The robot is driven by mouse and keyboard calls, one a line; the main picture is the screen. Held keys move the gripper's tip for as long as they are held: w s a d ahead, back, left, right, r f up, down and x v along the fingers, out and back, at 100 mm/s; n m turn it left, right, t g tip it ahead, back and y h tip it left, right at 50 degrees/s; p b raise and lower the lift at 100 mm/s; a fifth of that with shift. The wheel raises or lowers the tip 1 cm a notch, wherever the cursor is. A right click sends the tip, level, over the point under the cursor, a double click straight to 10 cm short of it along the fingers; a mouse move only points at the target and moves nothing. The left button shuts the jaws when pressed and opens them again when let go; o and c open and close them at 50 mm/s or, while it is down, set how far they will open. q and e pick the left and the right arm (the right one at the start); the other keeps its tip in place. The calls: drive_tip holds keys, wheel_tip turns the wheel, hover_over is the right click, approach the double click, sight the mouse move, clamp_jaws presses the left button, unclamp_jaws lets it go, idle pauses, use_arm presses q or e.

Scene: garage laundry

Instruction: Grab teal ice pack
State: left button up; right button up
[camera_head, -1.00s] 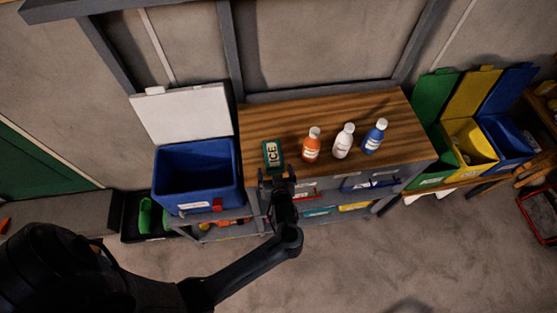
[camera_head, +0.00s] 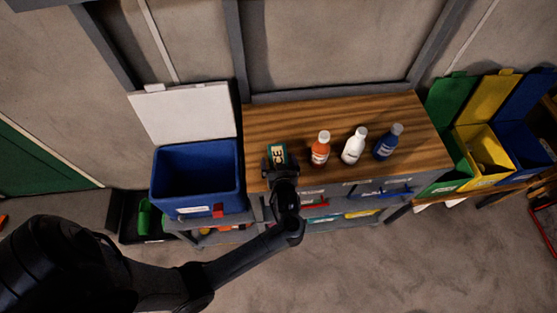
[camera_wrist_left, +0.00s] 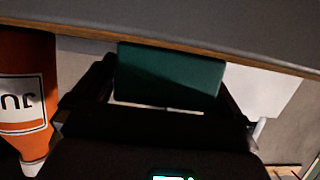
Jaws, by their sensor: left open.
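The teal ice pack (camera_head: 278,151) with a pale "ICE" label stands on the left part of the wooden tabletop, near its front edge. My left gripper (camera_head: 281,164) reaches it from the front and covers its lower part in the head view. In the left wrist view the teal ice pack (camera_wrist_left: 170,75) lies between the two spread fingers of my left gripper (camera_wrist_left: 168,100). The fingers are open, one on each side of it. I cannot tell whether they touch it. My right gripper is not in view.
An orange bottle (camera_head: 320,149) stands just right of the ice pack, then a white bottle (camera_head: 355,146) and a blue bottle (camera_head: 387,142). An open blue cooler (camera_head: 196,203) stands left of the wooden tabletop (camera_head: 300,116). The rear of the tabletop is clear.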

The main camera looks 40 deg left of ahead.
use_arm(q)
drive_tip(key=c, duration=1.3)
drive_tip(key=shift+o, duration=0.2)
drive_tip(key=shift+r, duration=0.1)
